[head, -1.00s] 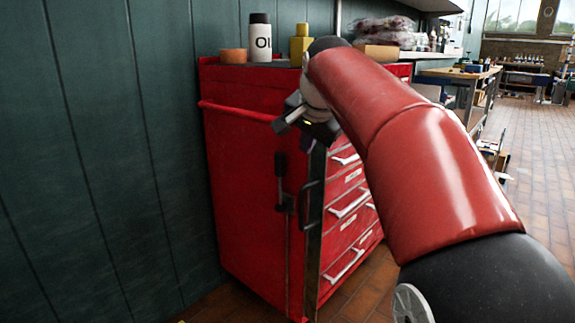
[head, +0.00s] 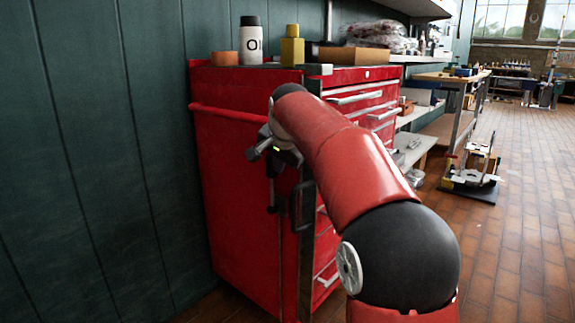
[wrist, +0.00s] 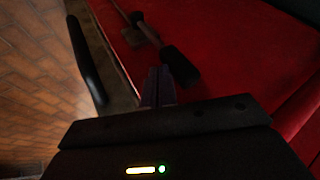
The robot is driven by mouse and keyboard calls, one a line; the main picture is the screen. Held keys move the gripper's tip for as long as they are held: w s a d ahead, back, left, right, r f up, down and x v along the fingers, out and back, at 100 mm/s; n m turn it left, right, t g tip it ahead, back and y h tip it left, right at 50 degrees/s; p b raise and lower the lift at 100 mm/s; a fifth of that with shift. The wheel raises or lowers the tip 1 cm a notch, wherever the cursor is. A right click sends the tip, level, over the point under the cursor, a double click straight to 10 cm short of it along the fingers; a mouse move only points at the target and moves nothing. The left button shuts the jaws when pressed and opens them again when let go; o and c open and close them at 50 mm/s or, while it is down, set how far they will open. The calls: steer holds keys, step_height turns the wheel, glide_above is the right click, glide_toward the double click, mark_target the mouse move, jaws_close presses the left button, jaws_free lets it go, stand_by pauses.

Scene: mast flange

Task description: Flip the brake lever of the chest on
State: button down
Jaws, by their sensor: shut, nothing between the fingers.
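The red chest (head: 240,215) stands against the green wall. Its brake lever (head: 271,196), dark with a black grip, is on the chest's side panel near the front corner, its upper part hidden by my gripper (head: 270,160). In the wrist view the lever's black grip (wrist: 180,66) lies just beyond and right of my gripper's fingertips (wrist: 158,80). The lever's rod and bracket run away to the upper left. The fingers are together and empty. I cannot tell whether they touch the grip.
A black handle (head: 301,205) stands out at the chest's front corner; it also shows in the wrist view (wrist: 86,60). A red rail (head: 225,112) crosses the upper side panel. A bottle (head: 251,42) and a yellow container (head: 291,46) stand on top. Open brick floor (head: 500,260) lies to the right.

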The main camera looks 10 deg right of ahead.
steer(key=shift+a+r, duration=0.1)
stand_by(0.3)
steer(key=w+a+g+p, duration=0.1)
steer(key=p, duration=0.5)
steer(key=shift+w+a+r+h, duration=0.1)
steer(key=shift+w+h, duration=0.3)
